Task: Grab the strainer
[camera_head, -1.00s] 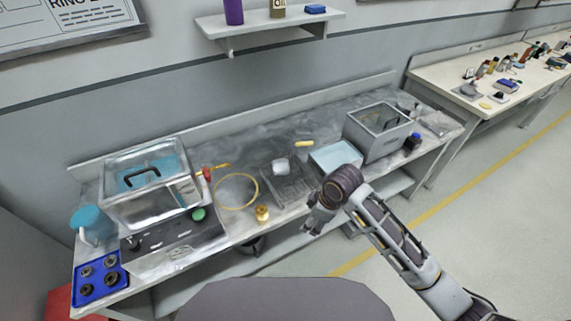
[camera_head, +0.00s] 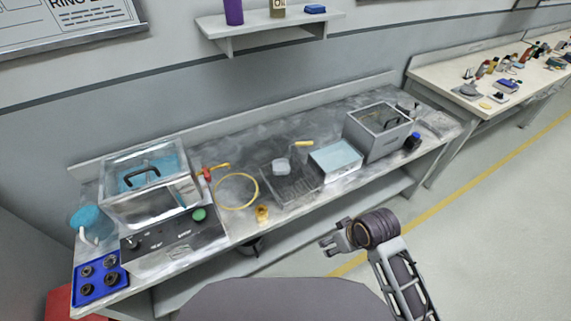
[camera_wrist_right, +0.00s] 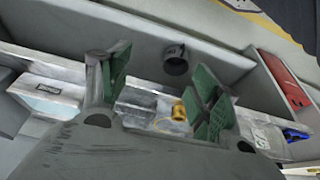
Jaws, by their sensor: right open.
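The likely strainer is a small pale basket (camera_head: 282,166) with a yellow handle (camera_head: 303,143) to its upper right. It sits by the back edge of a grey wire rack (camera_head: 292,186) on the metal bench. I cannot make it out clearly in the right wrist view. My right gripper (camera_head: 335,246) is in front of the bench, apart from the strainer and below it in the picture. In the right wrist view its two green-padded fingers are spread, with nothing held between them (camera_wrist_right: 160,92). My left gripper is out of view.
A brass piece (camera_head: 262,213) and a gold ring (camera_head: 238,191) lie left of the rack. A clear tank (camera_head: 149,185) is at the left. A lower shelf runs beneath the bench.

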